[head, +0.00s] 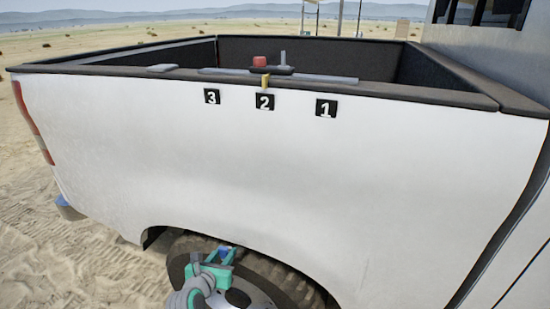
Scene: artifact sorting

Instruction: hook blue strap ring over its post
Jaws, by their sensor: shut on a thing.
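My teal gripper (212,261) is low in the head view, in front of the truck's rear wheel and well below the bed rail. It is shut on a small blue thing (225,249) that shows at its fingertips. This looks like part of the blue strap ring, but its shape is mostly hidden. A short grey upright post (283,58) stands near the bed's side rail, above and to the right of my gripper. I cannot tell for sure whether it is the ring's post.
The white truck side (330,190) fills the middle. Labels 3 (212,96), 2 (264,102) and 1 (326,108) sit below the dark rail (420,92). Sand lies open at left.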

